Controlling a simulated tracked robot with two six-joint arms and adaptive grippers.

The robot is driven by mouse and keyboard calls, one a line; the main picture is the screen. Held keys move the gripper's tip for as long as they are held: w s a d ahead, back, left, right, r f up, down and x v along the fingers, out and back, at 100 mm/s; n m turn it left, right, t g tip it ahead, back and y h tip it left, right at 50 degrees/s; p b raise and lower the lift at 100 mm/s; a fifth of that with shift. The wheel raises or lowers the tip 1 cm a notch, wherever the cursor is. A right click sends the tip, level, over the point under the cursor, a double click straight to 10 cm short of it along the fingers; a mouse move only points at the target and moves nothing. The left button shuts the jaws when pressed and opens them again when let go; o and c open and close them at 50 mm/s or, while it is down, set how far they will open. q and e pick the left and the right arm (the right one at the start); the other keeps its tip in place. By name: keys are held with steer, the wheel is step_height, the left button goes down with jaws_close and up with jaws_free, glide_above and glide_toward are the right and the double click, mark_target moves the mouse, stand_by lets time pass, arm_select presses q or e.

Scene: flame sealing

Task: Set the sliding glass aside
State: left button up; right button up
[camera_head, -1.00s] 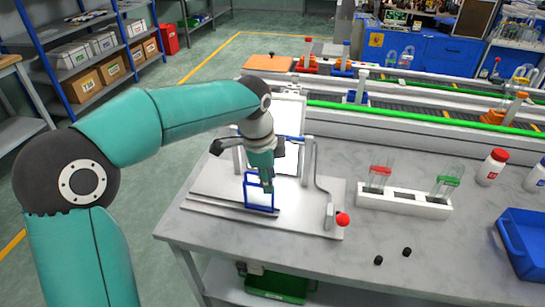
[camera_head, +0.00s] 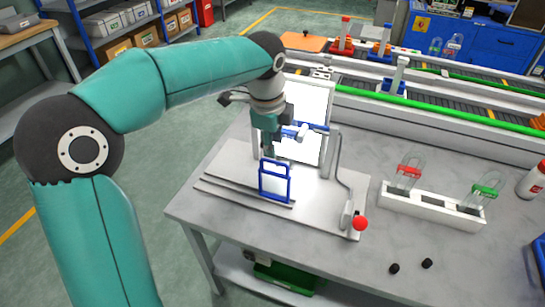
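The sliding glass (camera_head: 275,184) is a small clear pane in a blue frame with a blue handle on top. It stands upright near the rail at the front of a white fixture (camera_head: 325,205). My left gripper (camera_head: 268,154) points down just above and behind the handle and seems clear of the pane. Its fingers are small and partly overlapped, so I cannot tell whether they are open. My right gripper is out of view.
A bent lever with a red knob (camera_head: 360,224) rises at the fixture's right. A white rack (camera_head: 432,208) holds tubes with red and green clips. Two black caps (camera_head: 394,268) lie in front. The conveyor (camera_head: 440,108) runs behind. Bare table lies between fixture and rack.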

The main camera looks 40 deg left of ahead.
mark_target(275, 162)
arm_select(q)
steer(key=f, duration=0.3)
steer(key=w+f, duration=0.1)
steer(key=f, duration=0.2)
steer(key=shift+w+a+f, duration=0.1)
steer(key=shift+w+f, duration=0.05)
steer(key=shift+f, duration=0.05)
jaws_close()
